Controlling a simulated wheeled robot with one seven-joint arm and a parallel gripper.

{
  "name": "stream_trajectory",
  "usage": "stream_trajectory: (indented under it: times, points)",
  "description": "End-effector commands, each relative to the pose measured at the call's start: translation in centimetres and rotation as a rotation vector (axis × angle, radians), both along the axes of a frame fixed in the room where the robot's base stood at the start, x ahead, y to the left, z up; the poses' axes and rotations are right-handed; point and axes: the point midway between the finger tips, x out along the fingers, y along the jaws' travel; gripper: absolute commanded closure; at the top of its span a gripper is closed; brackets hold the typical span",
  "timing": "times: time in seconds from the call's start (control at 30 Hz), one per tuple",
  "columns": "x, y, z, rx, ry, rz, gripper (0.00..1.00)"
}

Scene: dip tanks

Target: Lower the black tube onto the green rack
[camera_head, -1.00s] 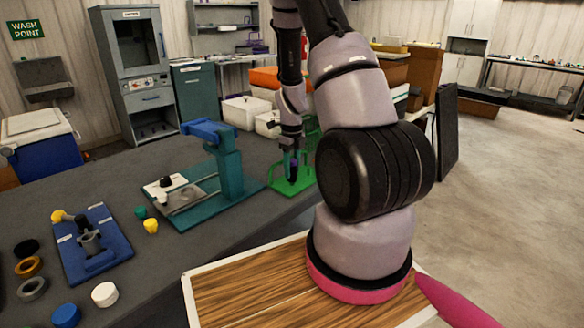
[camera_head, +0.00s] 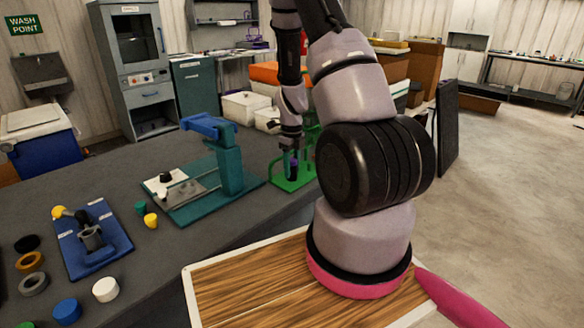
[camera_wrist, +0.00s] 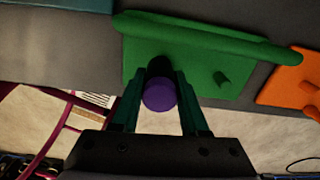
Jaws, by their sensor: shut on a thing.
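The black tube (camera_wrist: 160,68) with a purple cap (camera_wrist: 160,94) is between the fingers of my gripper (camera_wrist: 158,100), which is shut on it in the wrist view. The green rack (camera_wrist: 192,60) lies behind and below the tube there, with a short green peg to the tube's right. In the head view the green rack (camera_head: 283,184) stands at the right end of the grey bench. My gripper (camera_head: 291,160) holds the tube upright over it. Whether the tube's lower end touches the rack is hidden.
An orange piece (camera_wrist: 292,82) lies right of the rack in the wrist view. In the head view a teal press (camera_head: 228,160) stands left of the rack. A blue fixture (camera_head: 92,238) and several coloured caps are farther left on the bench.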

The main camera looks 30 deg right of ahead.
Motion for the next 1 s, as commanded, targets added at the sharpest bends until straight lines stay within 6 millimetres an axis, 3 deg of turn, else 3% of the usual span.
stream_trajectory:
  times: [0.37, 0.4, 0.47, 0.5, 0.7, 0.77, 0.8, 1.0]
  points:
    - [0.02, 0.00, 0.03, 0.000, -0.001, 0.000, 1.00]
    - [0.02, 0.00, 0.03, 0.000, -0.001, 0.000, 0.48]
    - [0.02, 0.00, 0.03, 0.000, -0.001, 0.000, 0.26]
    - [0.02, 0.00, 0.03, 0.000, -0.001, 0.000, 0.21]
    - [0.02, 0.01, 0.02, 0.000, 0.000, 0.000, 0.21]
    - [0.00, 0.01, 0.00, 0.000, 0.000, 0.000, 0.02]
    - [0.00, 0.01, 0.00, 0.000, 0.000, 0.000, 0.00]
    - [0.01, 0.01, 0.04, 0.000, 0.000, 0.000, 0.00]
